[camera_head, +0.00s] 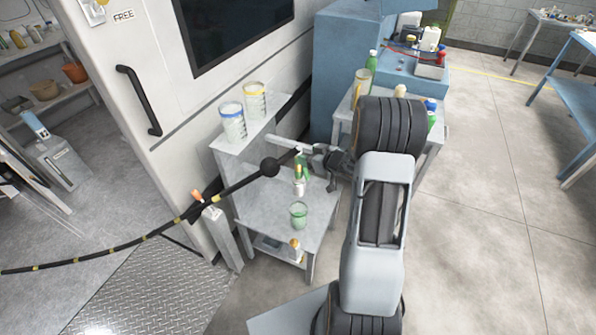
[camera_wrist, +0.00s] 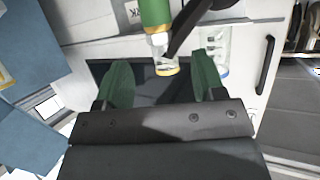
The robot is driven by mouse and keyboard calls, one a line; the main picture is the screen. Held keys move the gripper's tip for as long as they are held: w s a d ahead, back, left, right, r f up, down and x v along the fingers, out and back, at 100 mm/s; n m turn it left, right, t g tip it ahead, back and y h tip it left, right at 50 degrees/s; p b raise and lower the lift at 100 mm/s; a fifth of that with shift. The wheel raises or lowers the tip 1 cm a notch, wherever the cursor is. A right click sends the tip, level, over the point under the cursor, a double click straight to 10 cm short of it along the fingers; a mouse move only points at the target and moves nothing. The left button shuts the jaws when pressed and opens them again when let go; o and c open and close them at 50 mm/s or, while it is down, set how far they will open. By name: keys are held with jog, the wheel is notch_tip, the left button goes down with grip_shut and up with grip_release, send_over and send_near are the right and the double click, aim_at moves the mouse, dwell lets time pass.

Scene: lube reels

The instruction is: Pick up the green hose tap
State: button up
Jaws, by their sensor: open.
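The green hose tap (camera_head: 302,167) hangs upright at the end of a black hose (camera_head: 237,184), above a small grey table, in the head view. In the wrist view its green body (camera_wrist: 155,14) is at the top middle, with a white part below it. My gripper (camera_head: 319,164) is just to the right of the tap in the head view. In the wrist view my gripper (camera_wrist: 161,62) has its two dark green fingers spread. The tap lines up with the gap between them, beyond the tips. Nothing is held. The exact distance is unclear.
The small table (camera_head: 270,212) holds a green cup (camera_head: 299,214). Its upper shelf carries a yellow-rimmed jar (camera_head: 254,100) and a blue-rimmed jar (camera_head: 232,122). A white door (camera_head: 135,75) stands behind. Bottles stand on a table at the right.

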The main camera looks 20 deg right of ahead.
aim_at(301, 153)
jog(key=shift+p+x, duration=0.55)
jog(key=shift+x, duration=2.1)
jog(key=shift+c, duration=0.4)
grip_shut()
